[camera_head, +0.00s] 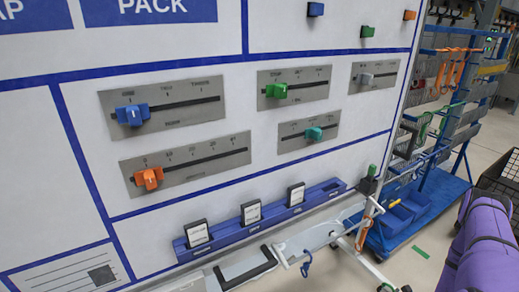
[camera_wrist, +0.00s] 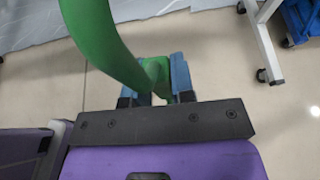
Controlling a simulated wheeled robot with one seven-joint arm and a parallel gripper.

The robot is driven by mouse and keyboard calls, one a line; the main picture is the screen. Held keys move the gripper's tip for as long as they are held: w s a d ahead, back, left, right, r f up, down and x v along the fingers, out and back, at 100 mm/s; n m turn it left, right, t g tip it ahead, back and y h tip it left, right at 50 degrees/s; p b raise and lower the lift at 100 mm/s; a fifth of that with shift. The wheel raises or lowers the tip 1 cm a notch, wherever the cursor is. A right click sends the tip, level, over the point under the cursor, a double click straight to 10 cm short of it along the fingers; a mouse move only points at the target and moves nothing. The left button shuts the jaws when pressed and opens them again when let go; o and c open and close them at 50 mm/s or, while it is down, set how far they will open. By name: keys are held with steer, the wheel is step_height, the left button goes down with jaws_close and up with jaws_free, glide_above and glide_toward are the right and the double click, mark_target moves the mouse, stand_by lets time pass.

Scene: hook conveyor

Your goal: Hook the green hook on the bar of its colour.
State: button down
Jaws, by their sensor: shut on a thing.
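In the wrist view the green hook (camera_wrist: 97,40) is a thick curved piece that rises from between my fingers and runs out of the top of the picture. My gripper (camera_wrist: 161,75) is shut on its lower end, with a blue finger on each side. Its upper end is out of view. The head view shows neither my gripper nor the held hook.
In the head view a blue rack (camera_head: 440,150) stands at the right, with orange hooks (camera_head: 456,72) and a green looped thing (camera_head: 422,130) on it. A white panel with coloured sliders (camera_head: 132,115) fills the left. Open floor (camera_head: 430,235) lies before the rack.

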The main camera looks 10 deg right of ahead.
steer(key=shift+s+d, duration=0.3)
steer(key=shift+s, duration=0.55)
steer(key=shift+s+d, duration=0.3)
steer(key=shift+s, duration=0.55)
steer(key=shift+s+d, duration=0.3)
steer(key=shift+s, duration=0.55)
